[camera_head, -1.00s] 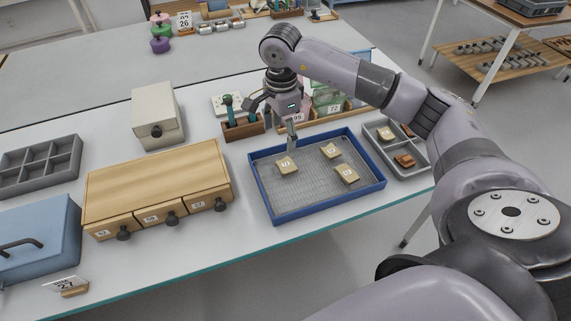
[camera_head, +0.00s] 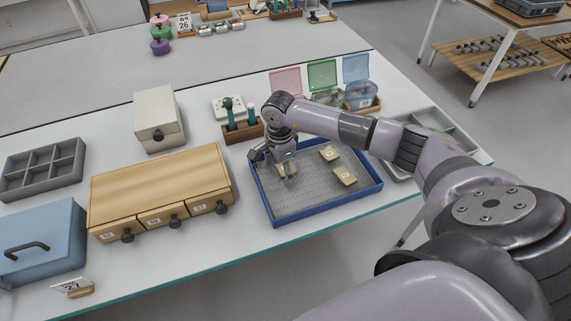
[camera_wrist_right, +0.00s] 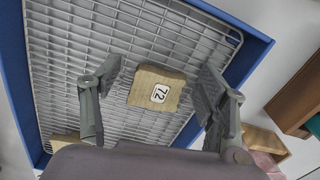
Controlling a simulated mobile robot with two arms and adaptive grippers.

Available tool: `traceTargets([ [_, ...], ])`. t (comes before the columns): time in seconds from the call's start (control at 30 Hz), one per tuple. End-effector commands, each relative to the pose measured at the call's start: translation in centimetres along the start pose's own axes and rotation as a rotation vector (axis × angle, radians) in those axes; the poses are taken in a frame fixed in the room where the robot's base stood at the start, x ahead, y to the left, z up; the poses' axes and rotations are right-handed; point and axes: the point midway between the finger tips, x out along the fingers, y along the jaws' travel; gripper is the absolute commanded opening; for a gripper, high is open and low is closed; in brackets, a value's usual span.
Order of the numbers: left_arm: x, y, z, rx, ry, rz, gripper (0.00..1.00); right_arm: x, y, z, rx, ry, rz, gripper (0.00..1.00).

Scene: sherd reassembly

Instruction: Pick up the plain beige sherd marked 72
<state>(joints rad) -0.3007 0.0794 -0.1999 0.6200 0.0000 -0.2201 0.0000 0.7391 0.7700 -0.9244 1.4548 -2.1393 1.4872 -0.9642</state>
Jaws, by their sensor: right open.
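The plain beige sherd marked 72 (camera_wrist_right: 157,88) lies on the wire mesh of a blue tray (camera_wrist_right: 12,85), its label facing up. In the right wrist view it sits between the two fingers of my right gripper (camera_wrist_right: 160,80), with a gap on each side. In the head view my right gripper (camera_head: 276,163) is open over the left part of the blue tray (camera_head: 320,214), partly covering the sherd (camera_head: 283,170). My left gripper is not in view.
Two other beige sherds (camera_head: 328,153) (camera_head: 344,177) lie to the right in the tray. A wooden drawer box (camera_head: 160,180) stands left of the tray. A small wooden rack (camera_head: 240,131) and lidded boxes (camera_head: 360,94) stand behind. A grey compartment tray (camera_head: 440,123) is to the right, partly behind my arm.

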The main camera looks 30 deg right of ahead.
Motion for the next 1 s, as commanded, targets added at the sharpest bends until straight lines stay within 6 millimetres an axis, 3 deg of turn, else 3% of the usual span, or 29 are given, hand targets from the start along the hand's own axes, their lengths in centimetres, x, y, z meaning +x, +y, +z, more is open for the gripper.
traceTargets([
  [0.2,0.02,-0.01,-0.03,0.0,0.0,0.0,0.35,0.07,-0.03,-0.01,0.0,0.0,-0.001,0.68],
  [1.0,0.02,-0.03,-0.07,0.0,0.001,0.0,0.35,0.02,-0.04,-0.02,0.0,0.0,-0.001,0.15],
])
